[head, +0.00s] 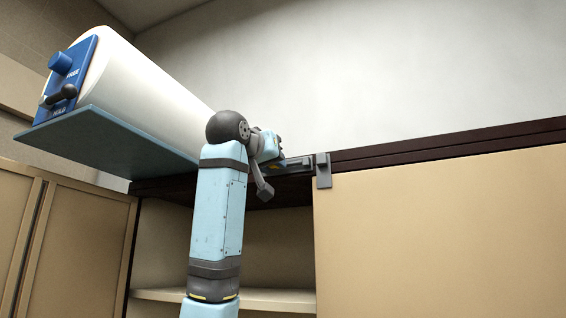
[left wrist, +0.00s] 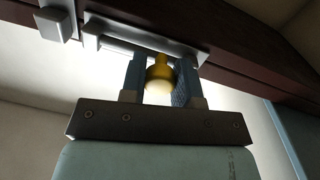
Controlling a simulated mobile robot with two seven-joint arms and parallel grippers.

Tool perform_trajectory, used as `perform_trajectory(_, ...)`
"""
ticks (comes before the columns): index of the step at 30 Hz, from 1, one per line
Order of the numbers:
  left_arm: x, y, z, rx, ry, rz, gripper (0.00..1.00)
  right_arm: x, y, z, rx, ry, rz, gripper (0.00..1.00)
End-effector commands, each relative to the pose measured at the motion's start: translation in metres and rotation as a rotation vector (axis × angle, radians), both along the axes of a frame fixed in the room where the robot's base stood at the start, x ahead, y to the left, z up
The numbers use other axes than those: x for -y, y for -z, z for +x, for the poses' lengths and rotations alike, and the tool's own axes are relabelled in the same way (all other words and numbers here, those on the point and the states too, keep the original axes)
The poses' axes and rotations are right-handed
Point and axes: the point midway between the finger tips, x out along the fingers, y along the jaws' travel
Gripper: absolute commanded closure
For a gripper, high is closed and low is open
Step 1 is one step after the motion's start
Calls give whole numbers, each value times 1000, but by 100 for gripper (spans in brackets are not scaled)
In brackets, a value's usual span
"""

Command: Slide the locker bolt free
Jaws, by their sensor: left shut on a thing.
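The bolt (head: 297,163) is a grey metal slide on the dark rail above the open locker bay. It also shows in the left wrist view, with its long grey plate (left wrist: 125,43) and a brass-yellow knob (left wrist: 159,72). A grey catch (head: 322,170) sits just right of the bolt, at the corner of the tan door. In the left wrist view, the catch (left wrist: 56,24) is at the upper left, with a small gap from the plate. My left gripper (head: 279,152) is shut on the knob, one finger on each side.
A white cylinder with a blue end panel (head: 68,78) lies on a blue-grey shelf (head: 115,142) at the upper left, close to my arm. The tan door (head: 440,230) fills the right. Closed tan cabinet doors (head: 60,245) stand at left. The bay below is open.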

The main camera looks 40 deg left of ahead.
Motion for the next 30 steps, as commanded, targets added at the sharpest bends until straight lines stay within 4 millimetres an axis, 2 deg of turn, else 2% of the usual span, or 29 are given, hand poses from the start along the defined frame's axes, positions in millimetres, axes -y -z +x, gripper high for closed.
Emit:
perform_trajectory(5,-2,-2,-1,3,-3,-3,100,2,1,-2,-4,0,-3,57)
perform_trajectory(6,-2,-2,-1,3,-3,-3,62,1,1,-2,-4,0,-3,57)
perform_trajectory(8,-2,-2,-1,3,-3,-3,48,1,1,-3,-5,1,-1,57)
perform_trajectory(9,-1,-1,-1,3,-2,-1,45,1,1,-2,-5,2,0,57)
perform_trajectory(17,0,-1,-1,2,-2,-2,45,0,1,-2,-5,6,4,57)
perform_trajectory(20,1,0,-7,3,-1,-1,45,0,5,-2,-5,7,4,57)
perform_trajectory(23,3,2,-21,5,-2,-1,45,-1,12,-2,-5,6,4,57)
perform_trajectory(30,12,3,-75,7,-1,-2,45,-4,31,1,-2,-4,7,57)
